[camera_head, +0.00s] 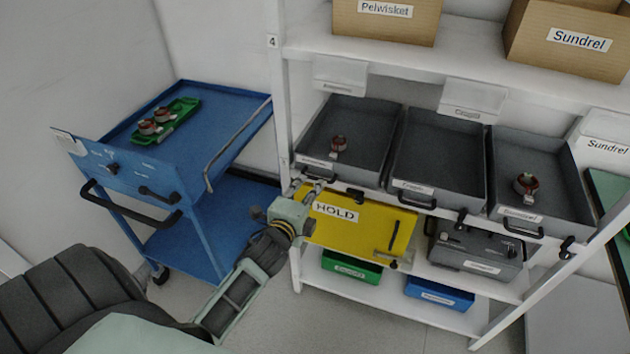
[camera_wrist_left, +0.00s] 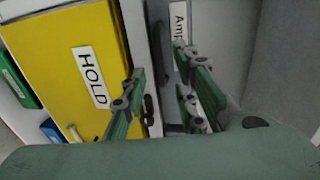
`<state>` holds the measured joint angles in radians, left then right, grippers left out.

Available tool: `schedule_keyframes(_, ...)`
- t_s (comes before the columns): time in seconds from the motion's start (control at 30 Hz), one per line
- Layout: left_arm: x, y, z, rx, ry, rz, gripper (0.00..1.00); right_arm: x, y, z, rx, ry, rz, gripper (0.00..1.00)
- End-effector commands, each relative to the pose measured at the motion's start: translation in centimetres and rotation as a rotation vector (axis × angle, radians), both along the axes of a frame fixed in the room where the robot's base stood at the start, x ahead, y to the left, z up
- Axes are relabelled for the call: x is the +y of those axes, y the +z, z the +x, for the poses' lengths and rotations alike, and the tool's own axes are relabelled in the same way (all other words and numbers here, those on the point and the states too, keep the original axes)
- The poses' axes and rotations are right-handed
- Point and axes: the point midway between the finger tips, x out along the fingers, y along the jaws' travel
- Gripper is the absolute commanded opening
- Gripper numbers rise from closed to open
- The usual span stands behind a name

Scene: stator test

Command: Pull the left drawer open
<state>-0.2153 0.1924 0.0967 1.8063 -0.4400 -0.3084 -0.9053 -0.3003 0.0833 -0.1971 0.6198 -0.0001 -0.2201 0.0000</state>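The left drawer (camera_head: 364,122) is a grey open-topped bin on the shelf, with a copper-coloured stator (camera_head: 338,145) inside and a dark handle (camera_head: 316,164) low on its front. Its front lines up with the neighbouring bins along the shelf edge. My left gripper (camera_head: 313,187) is just below and in front of that handle. In the left wrist view, the gripper (camera_wrist_left: 165,95) has its two fingers apart with nothing clearly between them. The drawer's partly cut-off label (camera_wrist_left: 180,20) is ahead of the fingers. Contact with the handle cannot be told. My right gripper is not in view.
A yellow HOLD panel (camera_head: 365,229) sits just under the shelf, close to my left gripper. A middle grey bin (camera_head: 433,158) and a right grey bin (camera_head: 545,180) stand alongside. A blue trolley (camera_head: 215,110) with a green tray (camera_head: 184,109) is to the left.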

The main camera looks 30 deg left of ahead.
Motion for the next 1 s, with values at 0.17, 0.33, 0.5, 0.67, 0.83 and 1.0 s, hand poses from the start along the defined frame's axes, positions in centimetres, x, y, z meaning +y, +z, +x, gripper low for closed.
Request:
schedule_keyframes(0.17,0.6,-0.5,2.6,0.001,0.0,-0.001,0.28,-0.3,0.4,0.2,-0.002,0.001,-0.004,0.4)
schedule_keyframes(0.33,0.9,-0.9,3.9,0.0,-0.001,-0.002,0.28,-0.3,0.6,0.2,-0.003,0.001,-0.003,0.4)
schedule_keyframes(0.5,0.9,-1.0,4.2,0.001,0.0,-0.004,0.28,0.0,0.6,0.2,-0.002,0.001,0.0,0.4)
schedule_keyframes(0.67,0.9,-1.0,4.2,0.001,0.0,-0.004,0.28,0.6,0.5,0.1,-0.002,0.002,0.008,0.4)
schedule_keyframes(0.83,0.9,-1.0,4.2,0.001,0.0,-0.004,0.14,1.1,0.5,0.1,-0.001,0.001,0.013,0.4)
schedule_keyframes(1.0,0.9,-1.0,4.2,0.001,0.0,-0.004,0.0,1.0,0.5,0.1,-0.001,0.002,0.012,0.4)
